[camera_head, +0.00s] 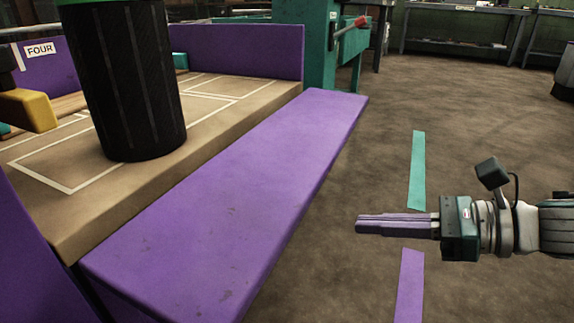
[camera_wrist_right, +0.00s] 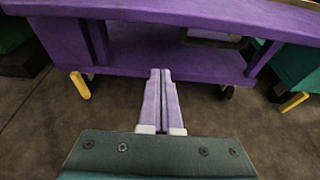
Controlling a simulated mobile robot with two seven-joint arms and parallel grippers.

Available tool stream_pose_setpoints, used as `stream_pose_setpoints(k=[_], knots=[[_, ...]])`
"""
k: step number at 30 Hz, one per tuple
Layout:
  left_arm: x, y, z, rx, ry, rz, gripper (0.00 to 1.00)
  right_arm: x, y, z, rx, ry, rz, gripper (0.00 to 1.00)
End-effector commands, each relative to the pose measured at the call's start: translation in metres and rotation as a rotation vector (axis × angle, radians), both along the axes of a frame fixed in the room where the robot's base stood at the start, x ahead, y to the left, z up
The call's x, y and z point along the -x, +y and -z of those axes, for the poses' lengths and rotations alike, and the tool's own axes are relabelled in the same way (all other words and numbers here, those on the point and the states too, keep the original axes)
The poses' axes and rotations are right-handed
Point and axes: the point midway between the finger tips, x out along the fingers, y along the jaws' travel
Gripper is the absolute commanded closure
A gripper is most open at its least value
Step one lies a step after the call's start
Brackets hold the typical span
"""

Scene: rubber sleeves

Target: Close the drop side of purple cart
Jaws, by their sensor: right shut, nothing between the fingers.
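The purple cart has a tan bed (camera_head: 220,100) with white outlines and a purple far end wall (camera_head: 240,50). Its drop side (camera_head: 230,190) is a long purple panel folded outward, its broad face turned up beside the bed. My right gripper (camera_head: 358,224) is shut and empty, to the right of the panel and apart from it, over the floor. In the right wrist view the gripper (camera_wrist_right: 160,72) points at the cart's side, with the drop side's purple edge (camera_wrist_right: 170,12) across the top. My left gripper is not in view.
A black ribbed cylinder (camera_head: 125,80) stands on the bed. A sign reading FOUR (camera_head: 40,49) and a yellow block (camera_head: 28,110) are at left. A teal structure with a red-tipped lever (camera_head: 350,30) stands behind. Teal (camera_head: 417,165) and purple (camera_head: 409,290) strips mark the open floor.

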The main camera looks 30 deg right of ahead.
Motion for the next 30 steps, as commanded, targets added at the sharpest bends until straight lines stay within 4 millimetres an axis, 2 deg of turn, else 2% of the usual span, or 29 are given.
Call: stream_pose_setpoints(k=[3, 9, 10, 12, 18, 30], knots=[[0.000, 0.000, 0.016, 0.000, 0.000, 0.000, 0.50, -0.021, 0.018, 0.012, -0.002, -0.005, -0.002, 1.00], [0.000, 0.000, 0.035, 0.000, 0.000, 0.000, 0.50, -0.051, 0.044, 0.024, -0.003, -0.004, 0.000, 1.00], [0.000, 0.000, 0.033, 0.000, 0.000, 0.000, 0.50, -0.054, 0.045, 0.020, 0.000, -0.004, 0.000, 1.00], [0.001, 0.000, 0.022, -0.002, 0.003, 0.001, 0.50, -0.050, 0.042, 0.001, 0.003, -0.001, 0.000, 1.00], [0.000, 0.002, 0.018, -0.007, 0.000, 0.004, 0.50, -0.050, 0.042, -0.016, 0.000, 0.000, 0.001, 1.00], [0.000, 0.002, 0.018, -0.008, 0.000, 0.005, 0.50, -0.049, 0.042, -0.019, -0.002, 0.002, 0.002, 1.00]])
